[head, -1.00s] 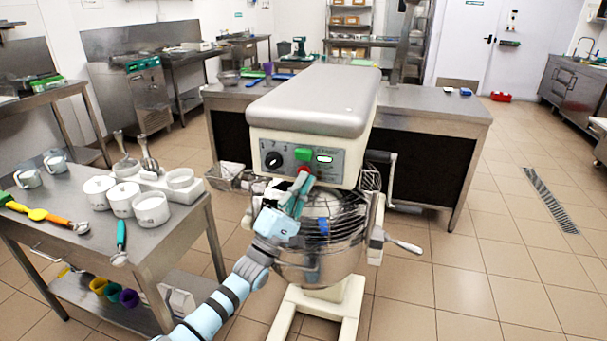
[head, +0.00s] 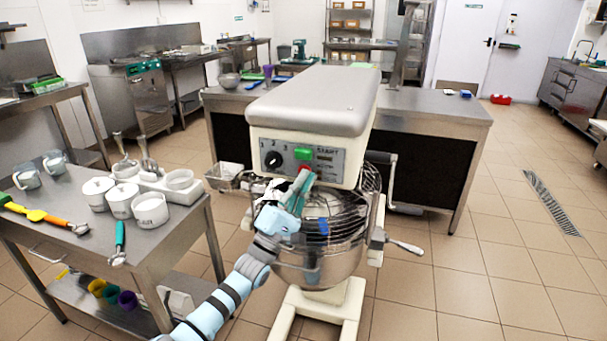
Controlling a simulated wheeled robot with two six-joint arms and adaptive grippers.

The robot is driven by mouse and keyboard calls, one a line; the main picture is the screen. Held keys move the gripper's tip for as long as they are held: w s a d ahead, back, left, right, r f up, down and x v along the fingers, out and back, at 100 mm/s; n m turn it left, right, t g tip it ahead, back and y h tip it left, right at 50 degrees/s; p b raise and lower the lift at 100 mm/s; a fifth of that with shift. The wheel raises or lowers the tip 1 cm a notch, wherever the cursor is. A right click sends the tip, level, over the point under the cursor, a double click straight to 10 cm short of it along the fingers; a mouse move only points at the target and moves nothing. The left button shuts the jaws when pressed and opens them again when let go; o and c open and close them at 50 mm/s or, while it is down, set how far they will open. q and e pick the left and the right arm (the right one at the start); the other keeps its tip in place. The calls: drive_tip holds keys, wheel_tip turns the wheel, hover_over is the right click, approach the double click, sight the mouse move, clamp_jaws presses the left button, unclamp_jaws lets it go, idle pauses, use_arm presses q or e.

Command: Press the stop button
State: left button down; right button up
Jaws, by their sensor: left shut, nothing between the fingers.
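The planetary mixer (head: 315,105) stands in the middle of the head view with its control panel (head: 333,160) facing me. The panel has a black dial (head: 273,160), a green button (head: 303,153) and, just below it, a red stop button (head: 305,168). My left gripper (head: 303,180) is shut with nothing in it, its fingertips at the red button and covering its lower part. I cannot tell whether they touch it. My right gripper is not in view.
The wire guard and steel bowl (head: 335,255) sit right below the panel, close to my left gripper. A steel table (head: 75,215) with white pots and scoops stands at the left. A steel counter (head: 435,108) is behind the mixer.

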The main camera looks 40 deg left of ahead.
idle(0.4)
use_arm(q)
drive_tip(key=shift+s+d+p, duration=0.25)
drive_tip(key=shift+s+p, duration=0.5)
drive_tip(key=shift+s, duration=0.05)
drive_tip(key=s+p, duration=0.1)
drive_tip(key=s+d+p, duration=0.1)
drive_tip(key=s, duration=0.1)
drive_tip(key=s+p, duration=0.1)
drive_tip(key=shift+s+d+p, duration=0.3)
drive_tip(key=shift+s+p, duration=0.05)
idle(0.5)
